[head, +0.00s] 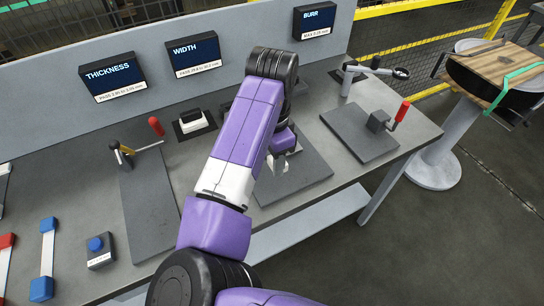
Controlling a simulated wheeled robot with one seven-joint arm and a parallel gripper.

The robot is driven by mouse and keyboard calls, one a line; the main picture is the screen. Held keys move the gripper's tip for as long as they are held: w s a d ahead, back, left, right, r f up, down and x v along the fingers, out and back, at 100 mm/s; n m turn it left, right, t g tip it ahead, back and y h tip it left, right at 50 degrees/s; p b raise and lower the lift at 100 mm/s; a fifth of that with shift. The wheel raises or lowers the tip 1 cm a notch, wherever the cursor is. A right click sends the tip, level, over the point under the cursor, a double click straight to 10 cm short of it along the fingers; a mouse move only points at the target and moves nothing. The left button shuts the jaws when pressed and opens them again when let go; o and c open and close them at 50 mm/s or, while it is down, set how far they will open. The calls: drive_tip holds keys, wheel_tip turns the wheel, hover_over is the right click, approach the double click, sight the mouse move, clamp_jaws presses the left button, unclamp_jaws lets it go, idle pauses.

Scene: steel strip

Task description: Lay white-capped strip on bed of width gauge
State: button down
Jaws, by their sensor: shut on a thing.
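The width gauge's bed (315,174) is a flat dark grey plate in the middle of the bench, below the WIDTH display (195,54). My purple and white arm crosses in front and hides much of this gauge. My gripper (282,170) points down over the bed, partly hidden by my arm. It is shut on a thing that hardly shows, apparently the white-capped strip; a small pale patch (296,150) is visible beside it. I cannot tell whether the strip touches the bed.
The thickness gauge (150,205) with a red-knobbed lever is to the left, the burr gauge (358,133) to the right. A blue-capped strip (46,255), a blue button box (97,250) and a white block (193,121) are on the bench. A round-topped stand (440,150) is beyond its right end.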

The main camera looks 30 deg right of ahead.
sight(272, 187)
drive_tip(key=shift+f+b, duration=1.95)
drive_tip(key=shift+f, duration=1.95)
drive_tip(key=shift+f, duration=0.3)
drive_tip(key=c, duration=0.7)
unclamp_jaws()
drive_tip(key=shift+o, duration=0.2)
drive_tip(key=shift+r+b, duration=0.45)
drive_tip(key=shift+r, duration=3.45)
